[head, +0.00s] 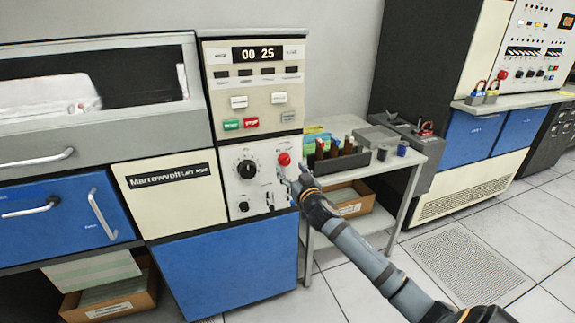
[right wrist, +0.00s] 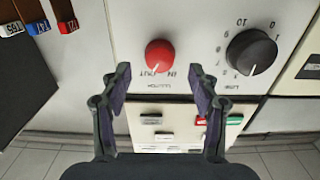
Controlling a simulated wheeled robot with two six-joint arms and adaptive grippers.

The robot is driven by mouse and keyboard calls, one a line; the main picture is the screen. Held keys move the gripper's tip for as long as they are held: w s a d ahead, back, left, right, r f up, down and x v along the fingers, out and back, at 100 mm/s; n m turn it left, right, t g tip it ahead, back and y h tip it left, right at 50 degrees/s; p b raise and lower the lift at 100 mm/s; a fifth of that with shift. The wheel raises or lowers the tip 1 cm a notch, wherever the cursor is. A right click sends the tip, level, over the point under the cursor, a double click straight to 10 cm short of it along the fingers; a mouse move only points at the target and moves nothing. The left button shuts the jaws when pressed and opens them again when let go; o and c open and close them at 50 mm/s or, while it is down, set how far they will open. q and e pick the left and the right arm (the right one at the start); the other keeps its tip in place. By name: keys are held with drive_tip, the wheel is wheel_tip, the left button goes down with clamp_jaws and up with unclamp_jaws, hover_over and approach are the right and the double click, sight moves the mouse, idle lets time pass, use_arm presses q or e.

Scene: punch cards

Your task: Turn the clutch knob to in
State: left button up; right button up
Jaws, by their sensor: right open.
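The clutch knob is a round red knob (head: 284,159) on the white front panel of the cream and blue machine. In the right wrist view, which is upside down, the red knob (right wrist: 159,53) has a white mark at its lower edge, pointing slightly left. Small IN and OUT lettering and a clutch label sit below it there; the lettering is hard to read. My right gripper (head: 295,183) is just below and right of the knob. Its fingers (right wrist: 160,84) are open and empty, one to each side of the knob, apart from it. My left gripper is out of view.
A black numbered dial (head: 246,169) is left of the clutch knob. Green and red buttons (head: 241,124) are above. Open tiled floor lies in front.

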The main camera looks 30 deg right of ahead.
sight(286, 163)
drive_tip(key=x, duration=0.4)
drive_tip(key=shift+c, duration=0.2)
